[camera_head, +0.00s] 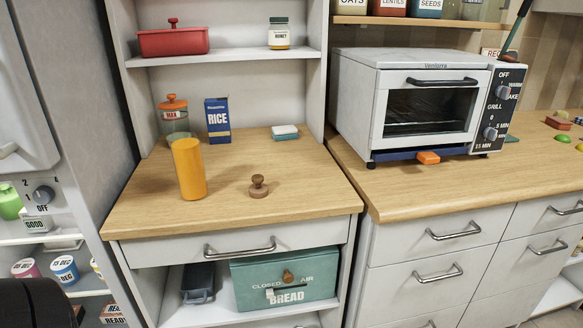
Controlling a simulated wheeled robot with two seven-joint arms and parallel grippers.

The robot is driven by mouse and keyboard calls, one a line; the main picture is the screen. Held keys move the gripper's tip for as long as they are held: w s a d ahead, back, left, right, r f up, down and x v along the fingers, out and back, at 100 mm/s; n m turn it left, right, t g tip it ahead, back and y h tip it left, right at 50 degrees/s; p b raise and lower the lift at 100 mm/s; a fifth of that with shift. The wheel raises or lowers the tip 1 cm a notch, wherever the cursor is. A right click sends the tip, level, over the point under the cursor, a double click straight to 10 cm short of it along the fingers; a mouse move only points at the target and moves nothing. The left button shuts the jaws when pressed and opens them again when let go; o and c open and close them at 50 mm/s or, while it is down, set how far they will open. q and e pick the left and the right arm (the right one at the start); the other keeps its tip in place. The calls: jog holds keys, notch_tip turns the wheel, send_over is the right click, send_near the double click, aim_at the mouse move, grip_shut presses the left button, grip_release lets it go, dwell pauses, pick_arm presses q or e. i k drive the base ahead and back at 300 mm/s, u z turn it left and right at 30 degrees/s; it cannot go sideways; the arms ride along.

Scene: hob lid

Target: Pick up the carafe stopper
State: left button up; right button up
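A small brown wooden stopper (259,187) with a round knob stands upright on the wooden counter (300,198), right of the middle. It looks like the carafe stopper. To its left a tall orange cylinder (188,168) stands upright, apart from the stopper; I cannot tell whether it is the carafe. Behind the cylinder is a clear container marked MAX with an orange lid (173,103), partly hidden. Neither gripper's fingers show. A dark rounded shape at the bottom left corner may be part of my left arm.
A blue RICE box (217,121) and a pale blue-and-white block (285,132) stand at the back of the counter. A toaster oven (420,105) stands on the right counter. The counter around the stopper is clear. A drawer handle (240,249) sticks out below the front edge.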

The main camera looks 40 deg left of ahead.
aim_at(257, 191)
jog(key=u, duration=1.8)
